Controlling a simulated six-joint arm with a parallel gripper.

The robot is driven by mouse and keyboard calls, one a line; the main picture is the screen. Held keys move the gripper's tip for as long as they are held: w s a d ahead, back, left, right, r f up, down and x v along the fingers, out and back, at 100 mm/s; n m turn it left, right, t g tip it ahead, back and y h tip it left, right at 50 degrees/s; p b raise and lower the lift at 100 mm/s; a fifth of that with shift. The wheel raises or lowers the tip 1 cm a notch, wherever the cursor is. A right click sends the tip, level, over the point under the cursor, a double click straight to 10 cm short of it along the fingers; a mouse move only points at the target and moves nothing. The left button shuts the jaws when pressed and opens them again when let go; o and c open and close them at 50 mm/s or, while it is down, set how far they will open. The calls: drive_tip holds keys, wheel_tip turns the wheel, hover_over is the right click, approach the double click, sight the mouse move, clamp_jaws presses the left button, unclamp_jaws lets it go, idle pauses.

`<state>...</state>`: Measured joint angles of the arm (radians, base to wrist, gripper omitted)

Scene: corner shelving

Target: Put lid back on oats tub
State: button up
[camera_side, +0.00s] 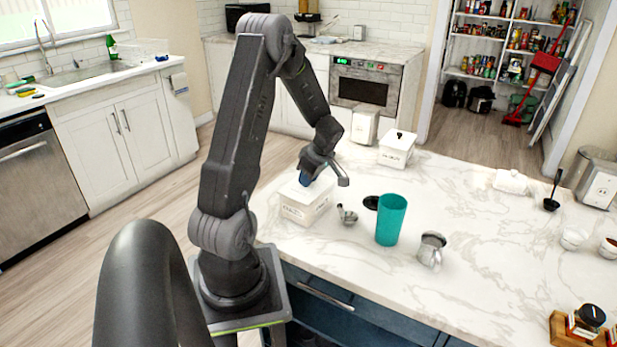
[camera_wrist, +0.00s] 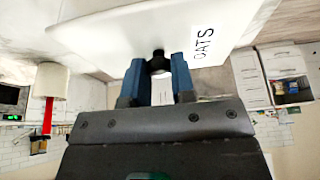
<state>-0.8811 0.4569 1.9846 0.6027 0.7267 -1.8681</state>
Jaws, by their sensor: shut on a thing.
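The white oats tub (camera_side: 303,208) stands at the near left of the marble counter, with lettering on its front. My gripper (camera_side: 306,180) is directly above it, its blue fingertips pointing down. In the wrist view my gripper (camera_wrist: 158,62) is shut on the small black knob (camera_wrist: 158,54) of the white lid. The white tub with the word OATS (camera_wrist: 203,44) fills the upper part of that view. The lid is at the top of the tub, but the seam is hidden, so I cannot tell whether it sits flush.
A metal scoop (camera_side: 347,215), a teal cup (camera_side: 391,220) and a metal jug (camera_side: 431,248) stand to the right of the tub. Another white lidded tub (camera_side: 397,150) and a white canister (camera_side: 363,126) stand behind. The middle right of the counter is mostly clear.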

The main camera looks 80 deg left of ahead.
drive_tip(key=o, duration=1.5)
drive_tip(key=shift+c, duration=0.2)
drive_tip(key=shift+r, duration=0.15)
drive_tip(key=shift+r, duration=3.4)
clamp_jaws()
drive_tip(key=shift+f, duration=0.35)
